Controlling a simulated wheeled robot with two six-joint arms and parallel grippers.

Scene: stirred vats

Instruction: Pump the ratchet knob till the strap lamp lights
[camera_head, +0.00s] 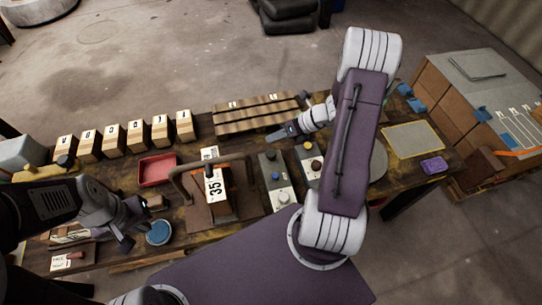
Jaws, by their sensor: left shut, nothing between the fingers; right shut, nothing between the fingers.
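I cannot tell for sure which part is the ratchet knob or the strap lamp. A dark knob (304,96) stands at the far edge of the table, just beyond my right gripper. No lit lamp is distinguishable. My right gripper (272,137) is shut and empty, above the table between the slatted wooden rack and the boxes. My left gripper (126,243) is shut and empty at the left front, beside a round blue dish (159,232).
A red tray (157,169), labelled wooden blocks (112,139) and the slatted rack (255,114) line the back. A purple block (434,164) lies at the right.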

